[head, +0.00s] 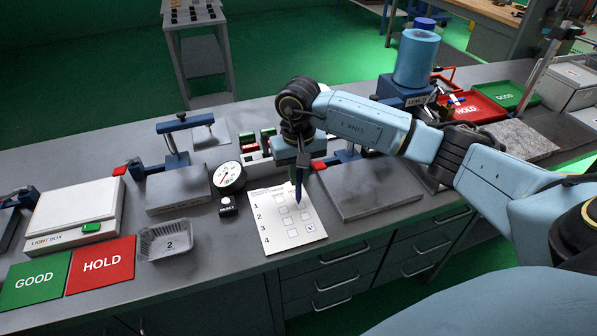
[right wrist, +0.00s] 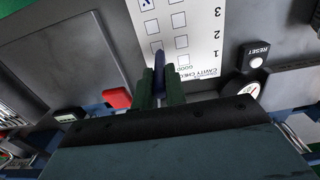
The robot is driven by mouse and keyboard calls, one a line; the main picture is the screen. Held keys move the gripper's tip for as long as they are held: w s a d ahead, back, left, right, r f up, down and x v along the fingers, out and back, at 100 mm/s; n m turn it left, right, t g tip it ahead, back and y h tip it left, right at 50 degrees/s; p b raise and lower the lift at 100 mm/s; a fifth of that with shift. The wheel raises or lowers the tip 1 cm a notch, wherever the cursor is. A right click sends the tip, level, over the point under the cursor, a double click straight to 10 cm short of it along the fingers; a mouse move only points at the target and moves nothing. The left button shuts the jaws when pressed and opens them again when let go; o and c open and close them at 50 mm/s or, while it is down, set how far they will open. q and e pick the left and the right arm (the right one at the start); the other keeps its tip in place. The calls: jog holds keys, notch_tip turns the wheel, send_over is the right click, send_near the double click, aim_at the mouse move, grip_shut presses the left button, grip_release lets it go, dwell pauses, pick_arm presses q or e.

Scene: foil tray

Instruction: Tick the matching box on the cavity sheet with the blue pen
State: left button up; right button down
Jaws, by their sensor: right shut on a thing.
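The white cavity sheet (head: 272,236) lies flat on the bench, with numbered rows 1 to 4 and two columns of boxes. A dark mark (head: 311,227) is in the right-hand box of row 4. My right gripper (head: 297,184) is shut on the blue pen (head: 298,193), which points down over the sheet's upper right part. In the right wrist view the pen (right wrist: 159,61) is between the green fingers, its tip near the row 1 box of the column away from GOOD. I cannot tell if it touches the paper. The foil tray (head: 152,252) bears a label 2. My left gripper is out of view.
A dial gauge (head: 228,177) and a reset button (head: 227,206) stand left of the sheet, a grey plate (head: 375,190) right. Green GOOD (head: 35,282) and red HOLD (head: 101,265) mats lie front left. A light box (head: 75,222) stands behind them.

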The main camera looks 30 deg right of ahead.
dwell(1.0)
jog(key=shift+f+b, duration=0.25)
jog(key=shift+b, duration=0.25)
dwell(0.3)
jog(key=shift+s+d+b, duration=0.1)
jog(key=shift+s+b, duration=0.25)
dwell(0.9)
jog(key=shift+w+d+b, duration=0.35)
jog(key=shift+d+b, duration=0.05)
jog(key=shift+b, duration=0.45)
dwell(1.1)
dwell(0.3)
jog(key=shift+r+p, duration=1.75)
jog(key=shift+r, duration=1.25)
